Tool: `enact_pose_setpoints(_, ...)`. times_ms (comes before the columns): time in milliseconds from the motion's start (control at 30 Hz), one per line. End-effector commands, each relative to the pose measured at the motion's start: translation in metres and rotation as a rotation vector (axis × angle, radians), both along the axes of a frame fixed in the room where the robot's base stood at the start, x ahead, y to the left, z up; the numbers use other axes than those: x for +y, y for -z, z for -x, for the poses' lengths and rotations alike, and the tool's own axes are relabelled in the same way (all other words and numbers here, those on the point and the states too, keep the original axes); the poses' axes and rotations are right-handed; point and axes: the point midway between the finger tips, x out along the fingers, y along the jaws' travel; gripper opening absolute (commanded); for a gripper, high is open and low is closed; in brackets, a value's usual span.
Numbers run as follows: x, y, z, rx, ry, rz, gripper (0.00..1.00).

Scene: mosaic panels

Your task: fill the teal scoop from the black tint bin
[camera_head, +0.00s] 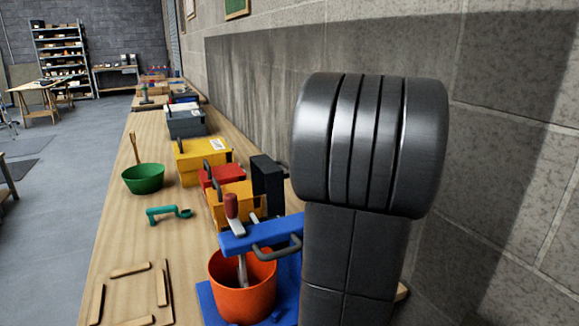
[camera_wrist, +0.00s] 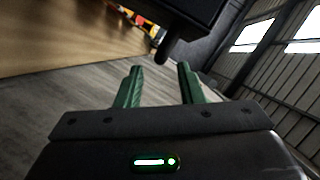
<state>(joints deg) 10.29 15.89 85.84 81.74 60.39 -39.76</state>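The teal scoop (camera_head: 168,213) lies on the wooden bench in the head view, in front of the green bowl and left of the row of coloured boxes. A black block-shaped thing (camera_head: 267,183) stands at the right of that row, partly behind my arm. It may be the black tint bin, but I cannot see an opening or any contents. My gripper (camera_wrist: 160,68) shows in the wrist view with its two green fingers apart and nothing between them. It is not visible in the head view. The scoop is not recognizable in the wrist view.
An orange bucket (camera_head: 242,290) with tools and a blue clamp-like piece (camera_head: 262,232) stand at the front. A green bowl (camera_head: 143,179), yellow box (camera_head: 203,160) and red box (camera_head: 222,178) are farther back. Wooden strips (camera_head: 130,270) lie front left. A wall borders the right.

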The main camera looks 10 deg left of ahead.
Motion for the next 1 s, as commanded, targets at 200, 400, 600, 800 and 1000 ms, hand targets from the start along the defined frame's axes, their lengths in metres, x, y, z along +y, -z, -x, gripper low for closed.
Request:
enact_pose_setpoints(200, 0.031, 0.008, -0.024, 0.001, -0.003, -0.001, 0.34)
enact_pose_setpoints(400, 0.044, 0.012, -0.034, 0.0, -0.001, 0.001, 0.34)
enact_pose_setpoints(600, 0.045, 0.013, -0.036, -0.001, 0.0, 0.001, 0.34)
enact_pose_setpoints(800, 0.045, 0.013, -0.036, -0.001, 0.0, 0.001, 0.19)
enact_pose_setpoints(1000, 0.045, 0.013, -0.035, -0.001, 0.0, 0.001, 0.0)
